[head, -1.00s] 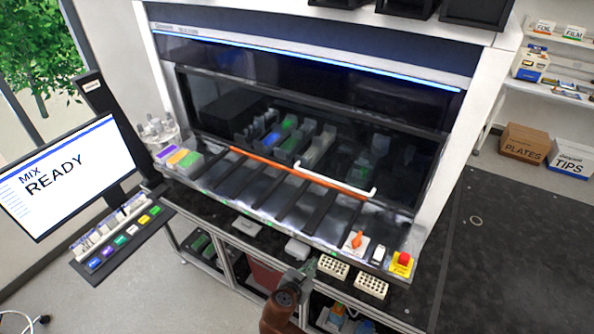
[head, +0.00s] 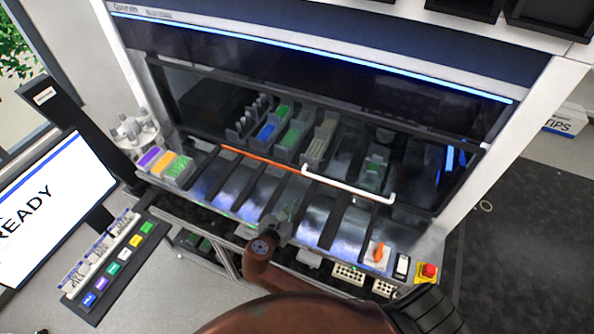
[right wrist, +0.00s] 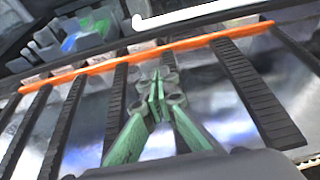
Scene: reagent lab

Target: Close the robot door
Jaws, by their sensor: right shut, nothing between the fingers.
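The robot door is the dark glass front panel (head: 400,150) of the large white machine, with racks visible behind it. A white bar handle (head: 345,187) runs along its lower part; its end also shows at the top of the right wrist view (right wrist: 190,15). An orange strip (head: 258,160) lies near the lower edge and crosses the right wrist view (right wrist: 150,57). My right gripper (head: 287,218) is over the sloped deck, in front of and below the strip and handle. In the right wrist view its green fingers (right wrist: 158,90) are shut and empty, apart from the handle. My left gripper is not visible.
Purple, orange and green racks (head: 168,165) stand at the deck's left end. A red emergency button (head: 428,270) and an orange switch (head: 378,254) sit at the right front. A monitor (head: 40,215) and a button panel (head: 112,268) stand at the left. The dark right counter is clear.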

